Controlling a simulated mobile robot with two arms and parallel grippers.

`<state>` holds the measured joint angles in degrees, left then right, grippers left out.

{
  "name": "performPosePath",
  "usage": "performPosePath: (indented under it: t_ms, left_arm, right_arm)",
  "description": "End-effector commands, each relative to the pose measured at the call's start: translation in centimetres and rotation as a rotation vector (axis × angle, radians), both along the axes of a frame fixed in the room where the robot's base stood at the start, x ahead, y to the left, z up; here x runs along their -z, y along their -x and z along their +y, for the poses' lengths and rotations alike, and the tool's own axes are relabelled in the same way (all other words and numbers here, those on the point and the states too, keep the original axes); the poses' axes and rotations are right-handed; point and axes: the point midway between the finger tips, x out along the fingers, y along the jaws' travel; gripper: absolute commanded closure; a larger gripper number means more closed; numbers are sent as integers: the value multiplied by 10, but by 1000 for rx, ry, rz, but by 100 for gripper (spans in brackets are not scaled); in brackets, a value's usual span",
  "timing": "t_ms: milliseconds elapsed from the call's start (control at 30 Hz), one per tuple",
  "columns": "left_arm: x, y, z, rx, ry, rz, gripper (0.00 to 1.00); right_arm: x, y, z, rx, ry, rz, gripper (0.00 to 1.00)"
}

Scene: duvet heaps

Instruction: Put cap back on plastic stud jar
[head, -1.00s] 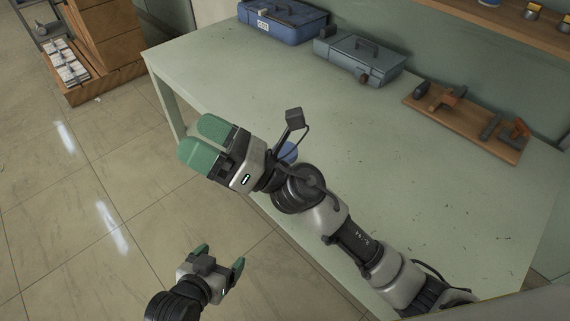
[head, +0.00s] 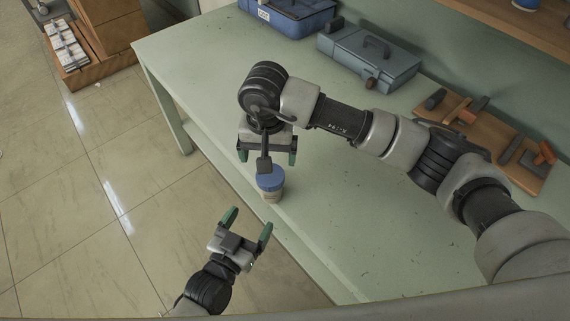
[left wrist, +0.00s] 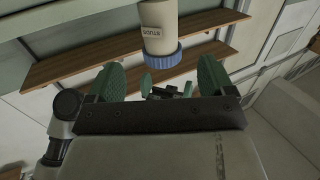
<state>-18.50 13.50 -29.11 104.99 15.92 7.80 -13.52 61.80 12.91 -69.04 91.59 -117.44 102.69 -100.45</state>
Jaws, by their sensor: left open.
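The cream stud jar (head: 272,195) stands upright at the table's front edge in the head view, with the blue cap (head: 270,179) at its top. In the left wrist view the jar (left wrist: 157,20) appears upside down, the cap (left wrist: 163,58) at its lower end; I cannot tell how tightly it sits. My left gripper (head: 247,224) is open and empty, off the table's front edge, apart from the jar. My right gripper (head: 268,156) is over the table just behind the jar, fingers spread; its wrist camera partly covers the view of the cap.
The table (head: 200,70) is mostly clear around the jar. A blue toolbox (head: 290,15), a grey toolbox (head: 367,60) and a wooden board (head: 500,145) with tools stand along the back. A wooden cabinet (head: 110,25) is at the left.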

Motion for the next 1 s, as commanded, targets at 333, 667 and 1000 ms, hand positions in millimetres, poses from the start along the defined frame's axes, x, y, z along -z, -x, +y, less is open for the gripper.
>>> performPosePath:
  t_ms: [333, 667, 1000]
  left_arm:
    - [0, 0, 0, 0, 1, -2, 17]
    - [0, -19, -11, 0, 2, -3, 17]
    - [0, -72, -41, 0, 2, -3, 17]
  right_arm:
    - [-1, -1, -2, -5, 14, -4, 8]
    - [0, -1, -2, -4, 13, -3, 8]
    - [0, -1, -1, -4, 12, -3, 8]
